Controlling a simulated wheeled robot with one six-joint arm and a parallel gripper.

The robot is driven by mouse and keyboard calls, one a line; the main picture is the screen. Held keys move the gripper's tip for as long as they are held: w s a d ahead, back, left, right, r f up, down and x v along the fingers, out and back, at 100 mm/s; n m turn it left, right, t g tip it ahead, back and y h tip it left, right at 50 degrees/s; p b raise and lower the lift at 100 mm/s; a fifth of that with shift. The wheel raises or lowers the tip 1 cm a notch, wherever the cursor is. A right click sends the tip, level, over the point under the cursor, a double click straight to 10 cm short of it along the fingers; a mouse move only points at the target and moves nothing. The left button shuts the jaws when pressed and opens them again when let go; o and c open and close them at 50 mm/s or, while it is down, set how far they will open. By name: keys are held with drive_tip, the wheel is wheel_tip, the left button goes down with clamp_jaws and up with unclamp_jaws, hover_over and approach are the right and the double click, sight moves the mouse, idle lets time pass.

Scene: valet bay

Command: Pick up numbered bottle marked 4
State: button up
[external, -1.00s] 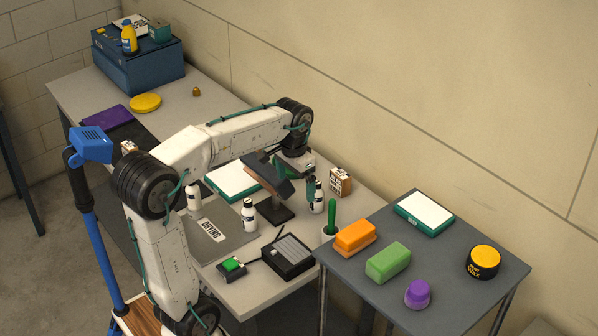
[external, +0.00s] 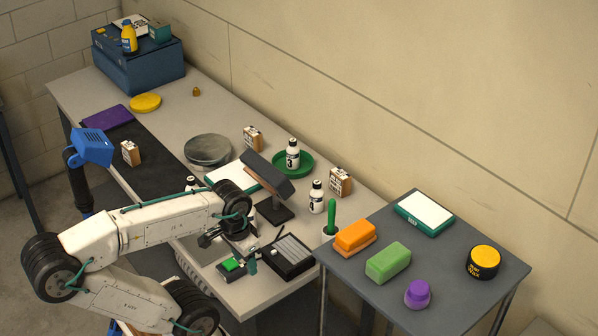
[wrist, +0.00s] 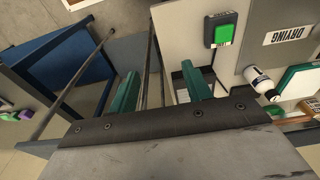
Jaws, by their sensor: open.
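A white bottle with a black cap (external: 316,197) stands upright right of the tilted dark panel; its small digit may be a 4, but I cannot be sure. Another bottle, marked 3 (external: 293,155), stands in a green dish. A third bottle (external: 192,183) is mostly hidden behind my arm. In the wrist view a bottle (wrist: 262,82) by the DRYING label carries a mark that looks like 1. My gripper (external: 229,252) is open and empty, low over the bench's front end near the green-button box. Its teal fingers (wrist: 160,90) show no bottle between them.
The green-button box (external: 233,266), black device (external: 287,256) and tilted panel on a stand (external: 268,172) crowd the front end. A grey side table (external: 451,272) with orange and green blocks adjoins at right. The bench's far middle (external: 180,107) is fairly clear.

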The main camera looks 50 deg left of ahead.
wheel_tip(320, 180, up, 6)
drive_tip(key=m+y, duration=1.4)
drive_tip(key=m, duration=0.5)
hover_over(319, 183)
drive_tip(key=d, duration=0.2)
drive_tip(key=f, duration=0.1)
drive_tip(key=shift+h, duration=0.3)
drive_tip(key=f, duration=1.3)
drive_tip(key=shift+s, duration=0.2)
drive_tip(key=x, duration=0.3)
drive_tip(key=shift+r, duration=0.25)
clamp_jaws()
